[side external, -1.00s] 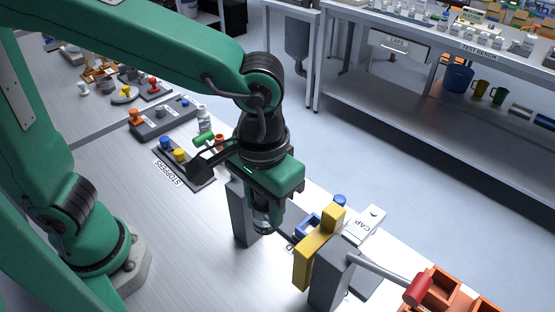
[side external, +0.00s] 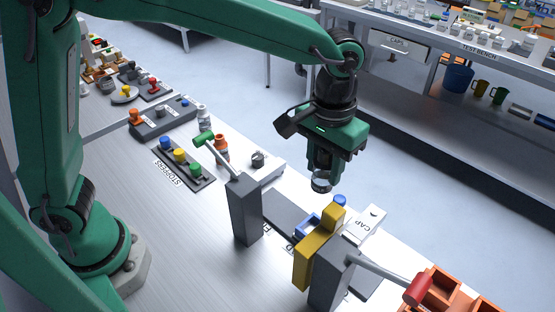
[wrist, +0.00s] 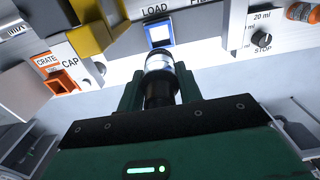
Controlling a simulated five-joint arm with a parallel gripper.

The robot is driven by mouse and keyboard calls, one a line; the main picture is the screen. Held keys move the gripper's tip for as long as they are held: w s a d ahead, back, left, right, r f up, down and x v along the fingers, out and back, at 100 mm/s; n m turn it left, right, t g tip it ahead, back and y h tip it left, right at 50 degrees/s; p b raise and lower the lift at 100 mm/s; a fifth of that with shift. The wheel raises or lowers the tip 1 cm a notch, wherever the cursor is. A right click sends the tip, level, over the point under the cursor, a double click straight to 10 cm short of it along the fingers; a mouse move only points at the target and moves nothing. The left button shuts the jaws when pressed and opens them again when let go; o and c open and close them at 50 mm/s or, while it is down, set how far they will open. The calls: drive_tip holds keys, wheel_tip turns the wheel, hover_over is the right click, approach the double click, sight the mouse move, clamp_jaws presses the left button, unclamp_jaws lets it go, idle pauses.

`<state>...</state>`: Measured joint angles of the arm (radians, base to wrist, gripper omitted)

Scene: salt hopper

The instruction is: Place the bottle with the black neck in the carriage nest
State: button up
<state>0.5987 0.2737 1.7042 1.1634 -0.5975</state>
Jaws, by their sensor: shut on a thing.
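My gripper (side external: 321,170) is shut on a bottle and holds it in the air above the right part of the bench. The bottle (side external: 321,182) has a clear body, which shows below the fingers. In the wrist view the bottle (wrist: 159,64) shows a black neck between the fingers (wrist: 159,92). The carriage nest looks to be the blue square frame (wrist: 159,34) by the LOAD label, just beyond the bottle and apart from it. In the side view the blue nest (side external: 304,229) is partly hidden behind the yellow block.
A grey post (side external: 245,210) with a green-handled lever (side external: 204,139) stands left of the nest. A yellow block (side external: 318,250), a CAP plate (side external: 362,230) and a red-handled lever (side external: 418,288) stand right. A stopper rack (side external: 185,163) and dial knob (side external: 258,158) are farther left.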

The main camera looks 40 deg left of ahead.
sight(323, 177)
drive_tip(key=shift+s+f, duration=0.1)
drive_tip(key=shift+f, duration=2.45)
drive_tip(key=shift+f, duration=5)
drive_tip(key=shift+f, duration=0.1)
drive_tip(key=o, duration=1)
drive_tip(key=shift+c, duration=0.2)
wheel_tip(323, 177, up, 12)
drive_tip(key=shift+f, duration=0.1)
drive_tip(key=shift+r, duration=0.25)
